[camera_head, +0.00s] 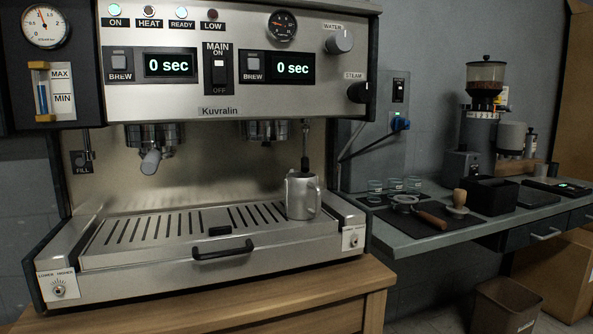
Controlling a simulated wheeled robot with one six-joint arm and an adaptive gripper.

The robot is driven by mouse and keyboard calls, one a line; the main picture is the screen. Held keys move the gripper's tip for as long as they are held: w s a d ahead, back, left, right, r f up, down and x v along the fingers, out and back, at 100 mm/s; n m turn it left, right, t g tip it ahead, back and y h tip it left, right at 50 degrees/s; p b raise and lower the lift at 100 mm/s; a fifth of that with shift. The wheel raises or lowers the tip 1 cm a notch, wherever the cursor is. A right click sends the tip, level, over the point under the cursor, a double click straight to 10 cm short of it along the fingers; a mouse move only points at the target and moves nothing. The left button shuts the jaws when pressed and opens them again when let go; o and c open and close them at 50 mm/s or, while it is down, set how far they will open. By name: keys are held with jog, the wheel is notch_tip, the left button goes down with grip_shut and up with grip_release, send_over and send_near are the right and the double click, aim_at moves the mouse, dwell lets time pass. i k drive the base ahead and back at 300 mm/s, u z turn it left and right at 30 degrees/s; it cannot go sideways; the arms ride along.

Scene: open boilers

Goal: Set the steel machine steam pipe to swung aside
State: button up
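The steel espresso machine (235,111) stands on a wooden cabinet and fills the left and middle of the head view. Its thin steam pipe (306,137) hangs down under the right side of the machine's front. A dark sleeve (305,164) is on its lower part. The pipe's lower end goes down at the mouth of a steel milk pitcher (301,199), and the tip is hidden there. The pitcher stands upright on the right end of the slotted drip tray (178,226). The black steam knob (357,92) is at the machine's right front. My gripper is not in view.
A black handle (223,249) sticks out from the drip tray's front. At right, a counter holds a loose portafilter (430,219), small glasses (394,184) and a grinder (481,122). Space before the machine looks clear.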

aim_at(305, 128)
jog(key=z, duration=2.15)
jog(key=k, duration=0.4)
jog(key=u, duration=2.15)
